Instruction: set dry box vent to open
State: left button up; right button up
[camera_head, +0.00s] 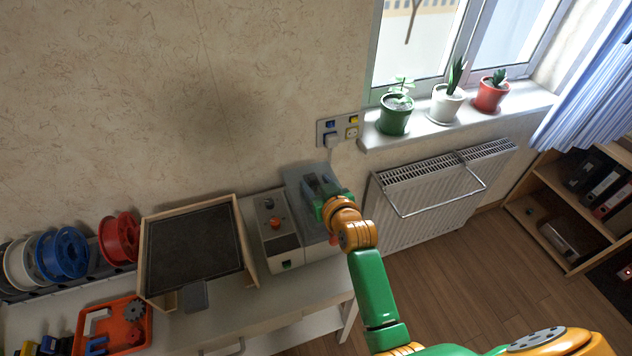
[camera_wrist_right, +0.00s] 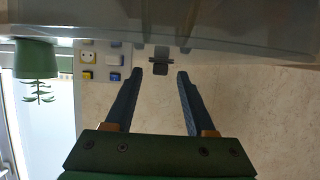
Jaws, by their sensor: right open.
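A grey box, which looks like the dry box (camera_head: 296,178), stands against the wall at the right end of the bench. My right gripper (camera_head: 322,190) is over it and covers part of its top. In the wrist view, a grey surface (camera_wrist_right: 230,35) spans the top. A small dark tab (camera_wrist_right: 160,67) hangs at its edge; it may be the vent's slider. My right gripper (camera_wrist_right: 158,74) is open, with one finger on either side of the tab and no clear contact. The vent's setting cannot be told. My left gripper is not in view.
A grey control unit (camera_head: 276,232) with an orange knob stands just left of the box. A wood-framed dark panel (camera_head: 195,250), filament spools (camera_head: 63,253) and an orange tray (camera_head: 118,325) are further left. A socket plate (camera_head: 338,130) and radiator (camera_head: 440,195) are behind and right.

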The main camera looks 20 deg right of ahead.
jog(key=shift+w+f, duration=0.25)
jog(key=shift+w, duration=0.25)
jog(key=shift+s+r, duration=0.15)
jog(key=shift+s, duration=0.05)
jog(key=shift+c, duration=0.6)
jog(key=shift+s, duration=0.1)
grip_shut()
